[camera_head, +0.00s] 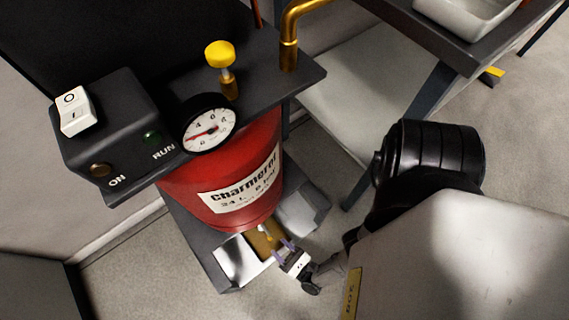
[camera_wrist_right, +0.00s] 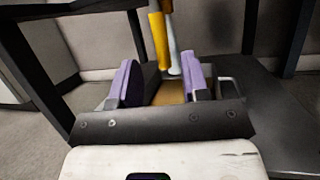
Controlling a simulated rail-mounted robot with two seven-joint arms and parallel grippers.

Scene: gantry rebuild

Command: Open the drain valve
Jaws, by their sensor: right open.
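The red tank (camera_head: 228,178) stands in the head view, with a lettered white label around its side. Below it, a small pale and yellow part, which looks like the drain valve (camera_head: 264,230), shows just beyond my right gripper (camera_head: 279,249). In the right wrist view the valve's yellow lever (camera_wrist_right: 159,40) hangs down beside a pale grey stem. My right gripper, with purple finger pads, also shows there (camera_wrist_right: 160,80); it is open, and the valve lies ahead between the fingers' lines. I cannot tell if they touch it. My left gripper is not in view.
A dark top plate (camera_head: 285,75) carries a pressure gauge (camera_head: 209,123), a yellow knob (camera_head: 220,54) and a switch box (camera_head: 105,125) with a white rocker. A brass pipe (camera_head: 289,40) rises behind. A table with a white basin (camera_head: 465,15) is at upper right. Dark legs flank the valve.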

